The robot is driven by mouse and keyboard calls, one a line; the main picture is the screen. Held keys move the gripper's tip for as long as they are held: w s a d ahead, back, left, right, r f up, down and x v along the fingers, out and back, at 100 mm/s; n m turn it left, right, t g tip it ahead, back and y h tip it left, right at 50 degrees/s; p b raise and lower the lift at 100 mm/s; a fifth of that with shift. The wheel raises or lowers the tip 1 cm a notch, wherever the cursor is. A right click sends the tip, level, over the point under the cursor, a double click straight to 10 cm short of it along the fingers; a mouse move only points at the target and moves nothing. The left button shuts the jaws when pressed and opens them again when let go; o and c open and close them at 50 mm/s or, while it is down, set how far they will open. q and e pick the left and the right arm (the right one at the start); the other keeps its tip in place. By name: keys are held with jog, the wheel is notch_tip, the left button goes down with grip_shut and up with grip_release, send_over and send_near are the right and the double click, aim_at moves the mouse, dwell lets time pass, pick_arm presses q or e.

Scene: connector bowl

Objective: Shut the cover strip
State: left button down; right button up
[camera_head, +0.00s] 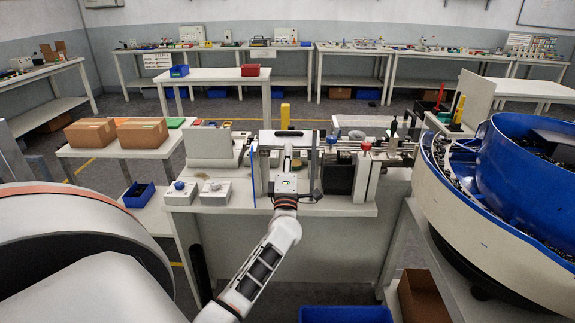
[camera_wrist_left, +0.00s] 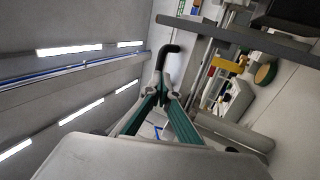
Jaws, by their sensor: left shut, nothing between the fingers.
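My left arm reaches up from below to the linear track station on the central bench. The left gripper (camera_head: 288,148) is in front of a pale upright panel (camera_head: 269,142) with a dark handle at its top. In the left wrist view the green-sided fingers (camera_wrist_left: 163,92) come together at their tips, with nothing seen between them. A black hooked handle (camera_wrist_left: 169,56) shows just beyond the tips; I cannot tell whether they touch it. A long dark grey bar (camera_wrist_left: 232,36) crosses above. I cannot tell for sure which part is the cover strip. My right gripper is not in view.
A large blue and white bowl feeder (camera_head: 480,205) stands at the right. Two control boxes (camera_head: 215,192) sit at the bench's front left. Cardboard boxes (camera_head: 91,133) lie on the left table. A blue bin (camera_head: 345,315) is below the bench.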

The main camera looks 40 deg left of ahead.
aim_at(289, 138)
pick_arm(q)
jog(key=x, duration=0.3)
jog(key=shift+w, duration=0.15)
dwell(0.4)
